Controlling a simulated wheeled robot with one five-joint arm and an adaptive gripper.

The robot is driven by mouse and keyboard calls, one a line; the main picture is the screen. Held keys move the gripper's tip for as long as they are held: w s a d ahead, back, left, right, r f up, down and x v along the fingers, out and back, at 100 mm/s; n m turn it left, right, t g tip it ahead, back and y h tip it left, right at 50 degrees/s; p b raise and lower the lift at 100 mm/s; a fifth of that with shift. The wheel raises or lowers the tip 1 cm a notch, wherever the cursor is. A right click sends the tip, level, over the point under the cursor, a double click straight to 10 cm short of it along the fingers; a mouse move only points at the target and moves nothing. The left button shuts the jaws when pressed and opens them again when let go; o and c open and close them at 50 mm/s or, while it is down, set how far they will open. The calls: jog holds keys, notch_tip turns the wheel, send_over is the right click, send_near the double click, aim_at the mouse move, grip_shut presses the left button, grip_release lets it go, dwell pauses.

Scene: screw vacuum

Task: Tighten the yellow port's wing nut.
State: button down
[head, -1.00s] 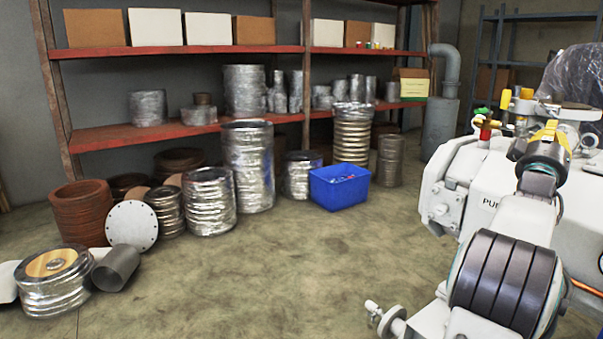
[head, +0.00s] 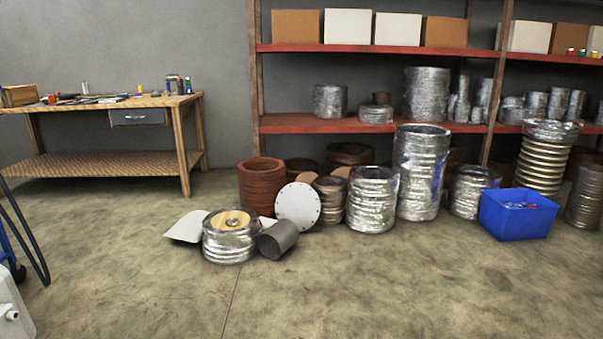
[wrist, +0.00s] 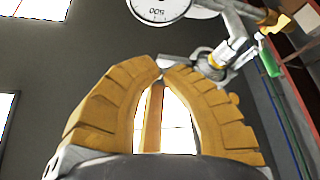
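My gripper (wrist: 162,66) shows in the wrist view as two bowed, ribbed yellow fingers. Their tips come together at the top with an empty oval gap below, and I see nothing held. Beyond the right finger is a pale metal fitting (wrist: 232,50) with a small yellow part (wrist: 276,22) near the upper right corner. I cannot tell whether that part belongs to the yellow port. The wing nut cannot be made out. The head view shows neither the gripper nor the port.
A dial gauge (wrist: 160,8) and a green piece (wrist: 269,60) show in the wrist view. In the head view, a workbench (head: 150,100) stands left, red shelving (head: 320,123) behind, with foil-wrapped bellows (head: 418,175) and a blue bin (head: 517,222) before it. The front floor is open.

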jog(key=shift+w+r, duration=0.25)
jog(key=shift+r, duration=0.2)
dwell(0.6)
jog(key=shift+f, duration=0.1)
jog(key=shift+s+f, duration=0.25)
dwell(0.3)
